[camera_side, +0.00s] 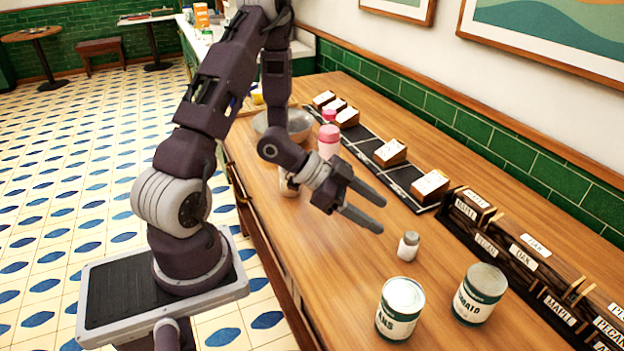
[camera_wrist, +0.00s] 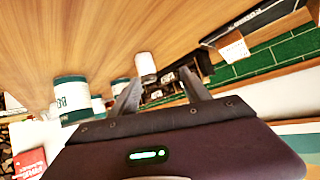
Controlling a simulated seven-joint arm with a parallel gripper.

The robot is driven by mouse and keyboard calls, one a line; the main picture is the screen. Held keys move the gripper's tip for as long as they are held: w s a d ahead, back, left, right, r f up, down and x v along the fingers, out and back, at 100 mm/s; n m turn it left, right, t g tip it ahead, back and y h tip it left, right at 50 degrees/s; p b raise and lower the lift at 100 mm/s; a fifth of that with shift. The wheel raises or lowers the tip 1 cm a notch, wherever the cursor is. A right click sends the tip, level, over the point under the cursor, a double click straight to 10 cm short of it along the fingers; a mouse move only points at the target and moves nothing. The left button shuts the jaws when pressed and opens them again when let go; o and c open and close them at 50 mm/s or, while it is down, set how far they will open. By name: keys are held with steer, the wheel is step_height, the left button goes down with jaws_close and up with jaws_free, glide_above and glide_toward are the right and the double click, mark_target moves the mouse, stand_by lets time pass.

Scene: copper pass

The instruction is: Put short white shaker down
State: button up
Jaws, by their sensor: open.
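The short white shaker (camera_side: 408,246) has a grey top and stands upright on the wooden counter (camera_side: 330,262), apart from my gripper. My gripper (camera_side: 382,215) is open and empty, with its two fingers pointing toward the right of the side view, up and to the left of the shaker. In the wrist view, the shaker (camera_wrist: 146,66) shows just beyond my open fingers (camera_wrist: 163,90), with clear counter around it.
Two green-and-white cans (camera_side: 400,308) (camera_side: 480,293) stand in front of the shaker. A dark rack with wood-name labels (camera_side: 540,262) runs along the right. Pink-topped shakers (camera_side: 328,141), a metal bowl (camera_side: 290,124) and a dark tray with labelled blocks (camera_side: 390,153) lie behind my gripper.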

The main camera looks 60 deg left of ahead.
steer(key=s+a+r+n+g+y, duration=0.1)
steer(key=a+r+n+y, duration=0.3)
steer(key=r+y, duration=0.55)
steer(key=s+d+r+n+g+h, duration=0.1)
steer(key=s+d+r, duration=0.3)
steer(key=s, duration=0.5)
steer(key=s+d+r+n+g+h, duration=0.1)
steer(key=s+d+r, duration=0.4)
steer(key=s, duration=0.5)
steer(key=n+h, duration=0.1)
steer(key=n, duration=0.1)
steer(key=shift+s+r+n+g, duration=0.2)
steer(key=shift+r+n+g, duration=0.1)
steer(key=shift+r, duration=0.05)
